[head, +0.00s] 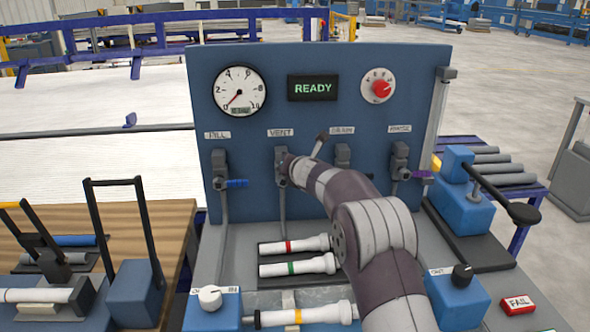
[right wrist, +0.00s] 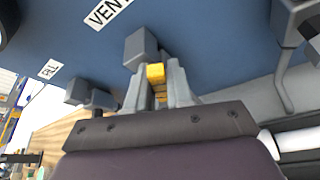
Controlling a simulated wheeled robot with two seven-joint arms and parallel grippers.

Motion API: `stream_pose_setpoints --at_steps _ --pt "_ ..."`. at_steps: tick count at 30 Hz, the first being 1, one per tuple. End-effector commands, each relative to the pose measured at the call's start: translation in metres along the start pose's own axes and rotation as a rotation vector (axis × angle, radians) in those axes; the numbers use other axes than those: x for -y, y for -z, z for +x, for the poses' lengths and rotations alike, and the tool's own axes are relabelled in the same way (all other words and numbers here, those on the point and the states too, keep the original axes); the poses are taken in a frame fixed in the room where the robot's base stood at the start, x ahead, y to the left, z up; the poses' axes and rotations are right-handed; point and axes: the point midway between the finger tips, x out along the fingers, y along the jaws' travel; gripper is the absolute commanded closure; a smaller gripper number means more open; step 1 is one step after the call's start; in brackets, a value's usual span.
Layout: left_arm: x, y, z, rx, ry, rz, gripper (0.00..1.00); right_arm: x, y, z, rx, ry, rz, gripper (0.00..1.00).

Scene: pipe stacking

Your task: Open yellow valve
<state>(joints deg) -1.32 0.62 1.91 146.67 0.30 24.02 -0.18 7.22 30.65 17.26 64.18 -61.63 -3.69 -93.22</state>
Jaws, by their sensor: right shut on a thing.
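The yellow valve is under the VENT label on the blue panel (head: 330,60). In the right wrist view its yellow handle (right wrist: 155,72) sits between the fingers of my right gripper (right wrist: 160,88), below the grey valve body (right wrist: 140,47). In the head view my right gripper (head: 287,165) is at the VENT valve and my arm covers the yellow handle. The right gripper is shut on the handle. How far the handle is turned is hard to tell. My left gripper is not in view.
The FILL valve with a blue handle (head: 237,183) is to the left. The DRAIN valve (head: 343,153) and RINSE valve (head: 400,160) are to the right. A gauge (head: 240,91) and READY display (head: 313,88) are above. White pipes with red (head: 305,244), green and yellow bands lie below.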

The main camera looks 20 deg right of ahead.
Motion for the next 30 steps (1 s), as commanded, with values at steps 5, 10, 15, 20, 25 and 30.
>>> stream_pose_setpoints --at_steps 5,10,15,20,25,30 --pt "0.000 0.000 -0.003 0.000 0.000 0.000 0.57 -0.008 0.000 0.000 -0.001 0.056 -0.140 1.00" --pt "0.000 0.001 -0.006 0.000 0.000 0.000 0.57 -0.014 0.001 0.000 -0.001 0.103 -0.252 1.00" --pt "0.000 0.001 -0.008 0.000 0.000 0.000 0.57 -0.018 0.002 0.001 -0.001 0.137 -0.332 1.00" --pt "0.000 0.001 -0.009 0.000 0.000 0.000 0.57 -0.020 0.004 0.002 -0.002 0.157 -0.381 1.00" --pt "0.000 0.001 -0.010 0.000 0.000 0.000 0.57 -0.021 0.005 0.002 -0.002 0.167 -0.407 1.00" --pt "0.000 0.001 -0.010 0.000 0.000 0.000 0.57 -0.021 0.005 0.002 -0.002 0.170 -0.415 1.00"
